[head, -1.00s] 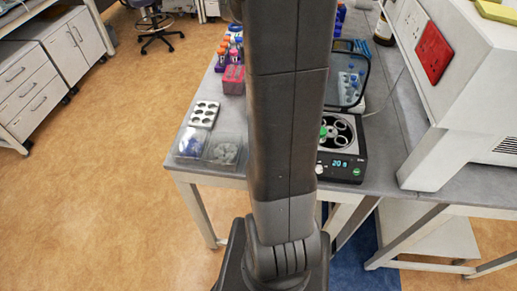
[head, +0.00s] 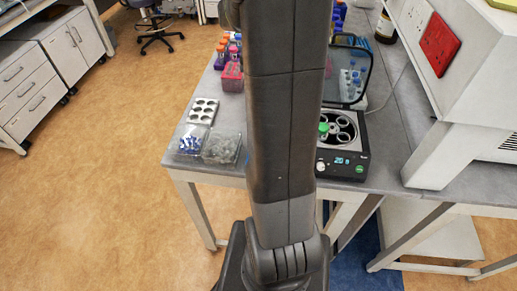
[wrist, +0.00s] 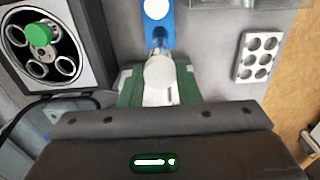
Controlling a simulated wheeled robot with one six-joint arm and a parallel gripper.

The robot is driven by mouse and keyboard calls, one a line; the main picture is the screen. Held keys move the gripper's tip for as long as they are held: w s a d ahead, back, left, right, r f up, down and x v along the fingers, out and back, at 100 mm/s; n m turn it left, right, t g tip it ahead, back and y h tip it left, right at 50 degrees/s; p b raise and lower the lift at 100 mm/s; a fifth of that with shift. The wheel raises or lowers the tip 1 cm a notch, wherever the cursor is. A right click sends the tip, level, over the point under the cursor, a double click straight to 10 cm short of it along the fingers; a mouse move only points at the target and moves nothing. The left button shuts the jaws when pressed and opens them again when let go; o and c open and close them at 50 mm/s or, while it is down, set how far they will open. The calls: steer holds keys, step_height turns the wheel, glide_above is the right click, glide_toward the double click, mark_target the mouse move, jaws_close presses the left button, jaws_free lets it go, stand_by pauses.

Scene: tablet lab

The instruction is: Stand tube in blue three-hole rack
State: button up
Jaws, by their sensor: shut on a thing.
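My gripper (wrist: 160,88) is shut on a pale, clear tube (wrist: 160,70), whose whitish end sits between the green finger pads in the wrist view. The tube's far end overlaps the rack's near part in the picture. I cannot tell whether it is in a hole or above it. Part of the rack is hidden by the tube and cut off by the frame's top. In the head view my arm hides the gripper, the tube and the rack.
A centrifuge (head: 342,168) with a green-capped tube (wrist: 38,34) stands to one side. A white six-hole block (head: 203,111) and two clear boxes (head: 222,148) (head: 189,141) are near the bench's left edge. A pink rack (head: 232,78) stands farther back.

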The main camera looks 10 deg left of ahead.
steer(key=shift+f, duration=0.1)
steer(key=shift+f+b, duration=1.4)
steer(key=shift+f, duration=0.6)
steer(key=shift+f, duration=0.1)
steer(key=shift+f+b, duration=0.3)
steer(key=shift+f, duration=0.15)
steer(key=shift+f, duration=0.1)
steer(key=shift+f+b, duration=0.5)
steer(key=shift+f, duration=0.2)
steer(key=shift+f, duration=0.15)
steer(key=shift+f+b, duration=0.4)
steer(key=shift+f, duration=0.05)
steer(key=shift+f, duration=0.15)
